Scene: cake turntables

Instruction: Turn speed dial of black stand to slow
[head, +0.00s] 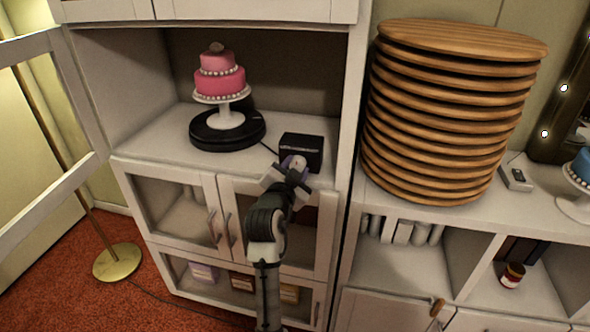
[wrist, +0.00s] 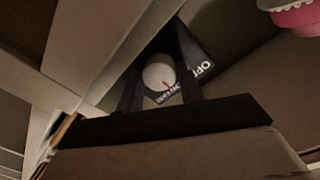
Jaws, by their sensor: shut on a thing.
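The black stand (head: 205,137) is a round turntable on the cabinet shelf, with a tiered pink cake on a white pedestal on it. A black control box (head: 312,150) sits to its right, joined by a cord.
The cabinet's side wall (head: 345,110) stands close right of the box. A tall stack of wooden boards (head: 455,110) stands on the neighbouring counter. A small grey box (head: 515,178) and a blue cake are further right. An open glass door (head: 45,110) is at left.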

